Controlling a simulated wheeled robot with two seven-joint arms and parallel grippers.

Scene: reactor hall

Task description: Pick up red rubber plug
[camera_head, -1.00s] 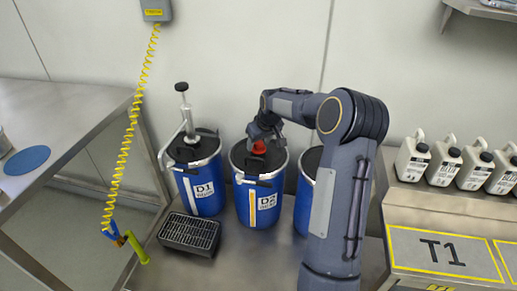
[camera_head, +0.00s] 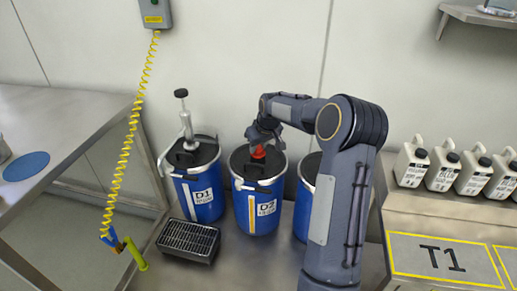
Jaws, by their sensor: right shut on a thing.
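The red rubber plug (camera_head: 258,152) is at the lid of the middle blue drum labelled D2 (camera_head: 262,208). My right gripper (camera_head: 260,142) comes in from the right above that drum and is shut on the plug, its fingers covering the plug's upper part. I cannot tell whether the plug is clear of the lid. My left gripper is not in view.
Blue drum D1 (camera_head: 204,196) with a pump (camera_head: 186,122) stands left of D2. A third drum (camera_head: 304,210) is partly behind my right arm. A black grated tray (camera_head: 188,241) lies in front. A yellow coiled cable (camera_head: 128,140) hangs left. Several white jugs (camera_head: 443,170) stand right.

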